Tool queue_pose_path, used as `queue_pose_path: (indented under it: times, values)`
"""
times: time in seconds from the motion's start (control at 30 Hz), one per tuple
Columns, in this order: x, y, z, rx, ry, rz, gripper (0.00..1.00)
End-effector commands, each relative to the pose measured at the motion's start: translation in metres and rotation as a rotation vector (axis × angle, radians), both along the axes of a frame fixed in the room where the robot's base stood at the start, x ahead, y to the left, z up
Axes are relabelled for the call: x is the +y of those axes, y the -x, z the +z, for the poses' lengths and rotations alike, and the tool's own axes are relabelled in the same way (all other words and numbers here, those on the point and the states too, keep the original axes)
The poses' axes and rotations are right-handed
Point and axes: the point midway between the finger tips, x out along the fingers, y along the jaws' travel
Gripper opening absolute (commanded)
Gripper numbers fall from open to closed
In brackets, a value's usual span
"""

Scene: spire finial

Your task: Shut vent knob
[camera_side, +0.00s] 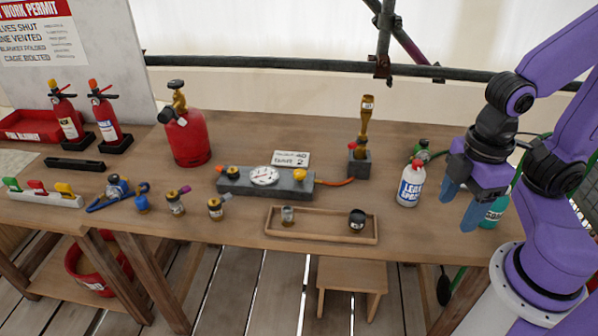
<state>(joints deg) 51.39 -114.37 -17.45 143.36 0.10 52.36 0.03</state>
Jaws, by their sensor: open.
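The grey gauge block (263,187) lies near the middle of the bench, with a round white dial (264,175) on top. A yellow knob (299,175) sits at its right end and an orange-red knob (233,170) on a brass fitting at its left end. I cannot tell which of them is the vent knob, nor whether either is turned shut. An orange hose leaves the block's right end. My gripper (461,207) is open, pointing down at the bench's right side. It is well right of the block, and no object shows between its fingers.
A white leak spray bottle (410,184) stands just left of my gripper, and a teal can (493,208) is partly hidden behind it. A brass torch (365,120) stands upright in a grey block. A red cylinder (187,135) and a shallow wooden tray (322,235) flank the gauge block.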

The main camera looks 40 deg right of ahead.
Motion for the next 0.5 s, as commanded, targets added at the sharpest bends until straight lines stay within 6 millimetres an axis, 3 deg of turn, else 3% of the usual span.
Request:
queue_pose_path:
  times: [0.33,0.5]
  values:
    - [0.004,-0.006,0.002,0.001,0.001,-0.010,0.63]
    - [0.027,-0.042,0.012,0.001,0.004,-0.064,0.63]
